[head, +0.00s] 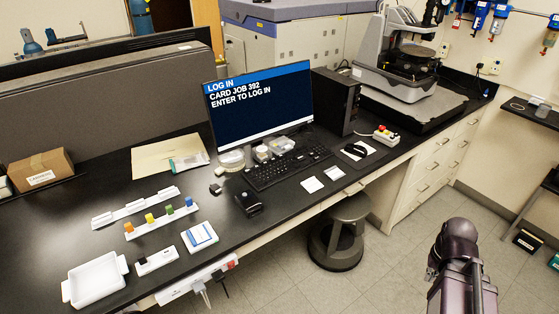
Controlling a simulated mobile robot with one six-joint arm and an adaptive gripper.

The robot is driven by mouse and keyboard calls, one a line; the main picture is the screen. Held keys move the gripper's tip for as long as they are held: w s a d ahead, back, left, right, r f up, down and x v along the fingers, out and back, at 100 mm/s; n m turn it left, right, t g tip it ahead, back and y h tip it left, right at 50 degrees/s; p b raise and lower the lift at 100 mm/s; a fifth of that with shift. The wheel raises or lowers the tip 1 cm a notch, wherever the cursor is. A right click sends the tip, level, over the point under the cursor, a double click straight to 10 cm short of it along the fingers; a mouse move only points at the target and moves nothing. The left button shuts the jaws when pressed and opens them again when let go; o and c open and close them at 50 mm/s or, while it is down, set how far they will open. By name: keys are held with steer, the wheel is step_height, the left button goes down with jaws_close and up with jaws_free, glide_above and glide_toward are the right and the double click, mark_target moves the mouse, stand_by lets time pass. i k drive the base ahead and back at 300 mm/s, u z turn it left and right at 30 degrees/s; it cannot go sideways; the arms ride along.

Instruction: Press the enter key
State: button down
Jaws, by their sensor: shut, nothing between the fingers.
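The black keyboard (287,168) lies on the dark bench in front of the monitor, slightly angled. Its keys are too small to single out the enter key. The monitor (262,108) is lit and reads "LOG IN", "CARD JOB 392", "ENTER TO LOG IN". My arm (456,262) stands at the lower right, over the floor and away from the keyboard. My gripper is not visible in the head view.
A mouse (355,151) on a pad and two white cards lie right of and before the keyboard. A black device (249,202) sits to its left. A stool (338,236) stands below the bench edge. A profiler (405,65) stands at the back right.

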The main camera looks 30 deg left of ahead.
mark_target(299, 158)
steer(key=u, duration=1.4)
steer(key=i, duration=1.05)
steer(key=z, duration=0.05)
